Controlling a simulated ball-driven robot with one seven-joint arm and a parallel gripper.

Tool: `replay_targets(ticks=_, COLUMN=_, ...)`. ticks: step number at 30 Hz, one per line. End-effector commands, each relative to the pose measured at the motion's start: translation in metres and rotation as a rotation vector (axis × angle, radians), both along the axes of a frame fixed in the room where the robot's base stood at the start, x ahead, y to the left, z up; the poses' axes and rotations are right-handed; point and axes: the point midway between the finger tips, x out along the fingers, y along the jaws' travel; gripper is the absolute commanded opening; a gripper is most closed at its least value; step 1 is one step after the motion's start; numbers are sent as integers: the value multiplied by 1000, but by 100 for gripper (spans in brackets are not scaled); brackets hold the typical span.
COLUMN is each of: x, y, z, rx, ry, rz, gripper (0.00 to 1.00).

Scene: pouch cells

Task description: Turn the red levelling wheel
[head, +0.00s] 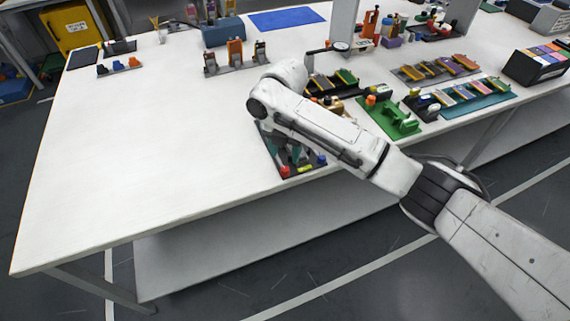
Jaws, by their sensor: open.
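A dark plate (291,177) lies at the table's front edge, just left of my forearm. The red levelling wheel (285,171) is at its front left corner. A blue knob (321,160) is at its right corner, and a small yellow piece (305,168) is between them. My gripper (290,153) shows only as small grey-green shapes over the plate, behind the red wheel. It is open. My white arm hides most of it and the back right part of the plate. I see a gap between it and the red wheel, but contact is hard to judge at this size.
A green fixture (396,124) and a teal tray of pouch cells (482,102) stand right of my arm. Holders with orange and dark pieces (236,67) stand behind. The white table (150,160) is clear on the left.

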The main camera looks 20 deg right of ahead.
Motion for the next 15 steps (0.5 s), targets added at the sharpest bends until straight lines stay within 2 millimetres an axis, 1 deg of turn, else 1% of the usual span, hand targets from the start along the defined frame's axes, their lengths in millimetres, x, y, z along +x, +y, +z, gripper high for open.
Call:
replay_targets(ticks=1, x=-1, y=0, z=-10, rx=0, ry=3, rz=-1, gripper=53)
replay_targets(ticks=3, x=-1, y=0, z=-23, rx=0, ry=3, rz=-2, gripper=53)
replay_targets(ticks=7, x=-1, y=0, z=-43, rx=-1, ry=1, rz=-2, gripper=53)
replay_targets(ticks=12, x=0, y=0, z=-58, rx=0, ry=0, rz=-2, gripper=53)
replay_targets(ticks=15, x=-1, y=0, z=-62, rx=0, ry=0, rz=-1, gripper=53)
